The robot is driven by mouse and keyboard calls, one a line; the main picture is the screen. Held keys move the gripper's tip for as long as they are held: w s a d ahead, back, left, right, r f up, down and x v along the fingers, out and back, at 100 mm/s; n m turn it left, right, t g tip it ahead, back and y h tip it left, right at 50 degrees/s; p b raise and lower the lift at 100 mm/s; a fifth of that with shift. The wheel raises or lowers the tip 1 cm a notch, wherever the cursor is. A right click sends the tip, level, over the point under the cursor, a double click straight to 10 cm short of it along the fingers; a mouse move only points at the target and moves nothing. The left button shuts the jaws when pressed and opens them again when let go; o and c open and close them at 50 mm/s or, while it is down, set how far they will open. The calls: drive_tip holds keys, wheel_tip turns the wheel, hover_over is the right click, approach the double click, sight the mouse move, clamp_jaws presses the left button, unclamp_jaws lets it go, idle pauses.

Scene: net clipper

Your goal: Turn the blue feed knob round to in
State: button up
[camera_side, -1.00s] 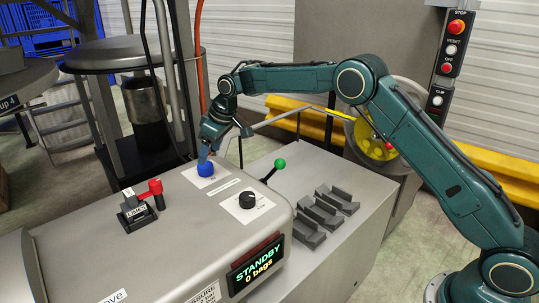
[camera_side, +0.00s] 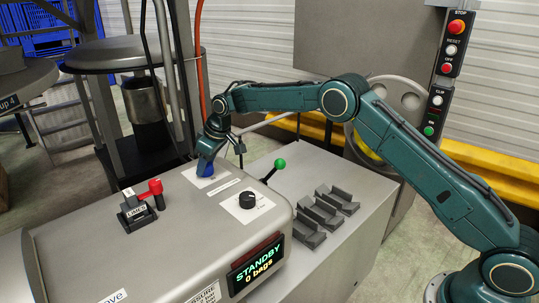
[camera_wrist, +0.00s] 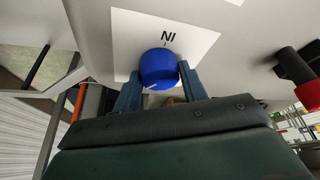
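The blue feed knob (camera_wrist: 158,68) stands on a white label plate (camera_wrist: 124,38) marked IN. The word IN reads upside down in the wrist view, above the knob. A small white mark shows on the knob's lower edge there, on the side away from IN. My gripper (camera_wrist: 160,75) has one finger on each side of the knob, and both appear to touch it. In the side view my gripper (camera_side: 205,160) reaches down over the knob (camera_side: 204,170) and hides part of it.
A black knob (camera_side: 247,200) on a white plate sits nearby. A green-tipped lever (camera_side: 280,164) stands to the right, and a red-handled lever (camera_side: 155,187) to the left. The display (camera_side: 257,265) reads STANDBY, 0 bags. An orange hose (camera_wrist: 79,102) runs behind.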

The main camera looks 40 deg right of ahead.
drive_tip(key=shift+c, duration=1)
drive_tip(key=shift+a+m, duration=0.1)
drive_tip(key=shift+m, duration=0.2)
drive_tip(key=m+h, duration=0.1)
drive_tip(key=m, duration=0.1)
drive_tip(key=m+h, duration=0.1)
drive_tip(key=m, duration=0.2)
drive_tip(key=shift+a+t, duration=0.15)
drive_tip(key=shift+t, duration=0.15)
drive_tip(key=m+h, duration=0.1)
drive_tip(key=m, duration=0.2)
drive_tip(key=m+h, duration=0.1)
drive_tip(key=m, duration=0.2)
drive_tip(key=shift+a+g+h, duration=0.15)
drive_tip(key=shift+g+h, duration=0.15)
drive_tip(key=shift+g, duration=0.1)
drive_tip(key=shift+m, duration=0.5)
drive_tip(key=o, duration=1)
